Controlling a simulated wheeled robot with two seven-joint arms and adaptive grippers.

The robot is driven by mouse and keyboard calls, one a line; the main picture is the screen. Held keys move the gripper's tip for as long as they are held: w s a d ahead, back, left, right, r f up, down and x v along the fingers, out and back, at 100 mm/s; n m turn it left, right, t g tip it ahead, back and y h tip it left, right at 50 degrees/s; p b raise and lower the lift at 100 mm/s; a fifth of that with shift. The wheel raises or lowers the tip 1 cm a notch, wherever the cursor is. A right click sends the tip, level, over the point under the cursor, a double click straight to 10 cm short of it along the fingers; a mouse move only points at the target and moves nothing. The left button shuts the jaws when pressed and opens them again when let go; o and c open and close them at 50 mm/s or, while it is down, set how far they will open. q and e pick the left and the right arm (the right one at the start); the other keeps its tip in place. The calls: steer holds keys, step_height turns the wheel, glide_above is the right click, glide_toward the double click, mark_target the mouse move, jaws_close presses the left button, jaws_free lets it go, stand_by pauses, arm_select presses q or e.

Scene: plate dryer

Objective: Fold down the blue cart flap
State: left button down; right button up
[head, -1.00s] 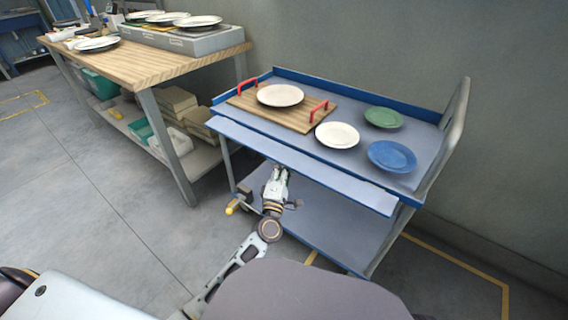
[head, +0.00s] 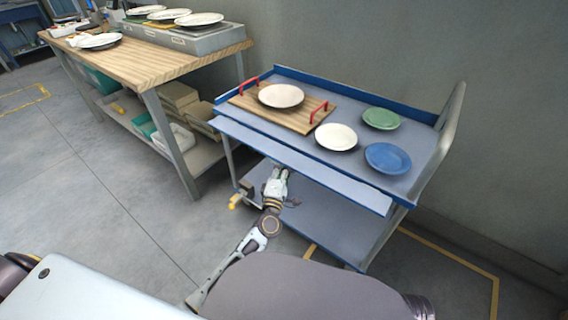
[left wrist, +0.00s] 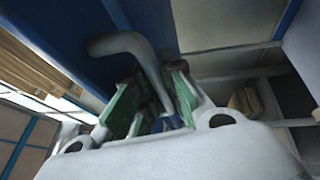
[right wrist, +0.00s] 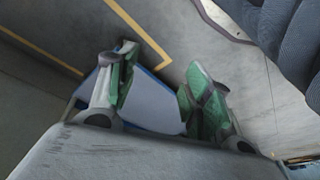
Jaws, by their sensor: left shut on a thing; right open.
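The blue cart (head: 300,146) stands right of the wooden bench. Its flap (head: 300,168) is a long pale blue-grey panel along the near side, jutting out from the top's blue edge. My left gripper (head: 280,172) is under the middle of the flap. In the left wrist view my left gripper (left wrist: 155,98) is shut on a curved grey handle (left wrist: 135,47) beside a dark blue surface; the head view hides this grip behind the flap. My right gripper (right wrist: 158,85) is open and empty in the right wrist view, with a blue-edged pale panel beyond it.
On the cart top are a wooden tray (head: 301,121) with red handles and a pinkish plate (head: 281,96), plus white (head: 336,137), green (head: 381,119) and blue (head: 388,158) plates. The bench (head: 150,57) stands left; a wall is behind. Floor in front is clear.

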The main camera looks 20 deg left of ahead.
arm_select(q)
steer(key=shift+a+r+p, duration=0.1)
steer(key=shift+r+p, duration=0.3)
steer(key=shift+p, duration=0.45)
steer(key=shift+s+g+p, duration=0.1)
steer(key=shift+g+p, duration=0.2)
steer(key=shift+p, duration=0.5)
steer(key=shift+r+m+g+p, duration=0.2)
steer(key=shift+m+g+p, duration=0.1)
steer(key=shift+p, duration=1.05)
steer(key=shift+s+r+p, duration=0.1)
steer(key=shift+r+p, duration=0.05)
steer(key=shift+p, duration=0.9)
steer(key=shift+s+g+p, duration=0.1)
steer(key=shift+g+p, duration=0.3)
steer(key=shift+p, duration=0.4)
arm_select(e)
steer(key=s+d+f, duration=0.2)
steer(key=d+f, duration=0.1)
steer(key=f, duration=0.6)
steer(key=s+d+f+h, duration=0.1)
steer(key=s+d+f, duration=0.1)
steer(key=f, duration=0.7)
steer(key=shift+s+d+f+g, duration=0.3)
steer(key=shift+d+f, duration=0.05)
steer(key=shift+d, duration=0.3)
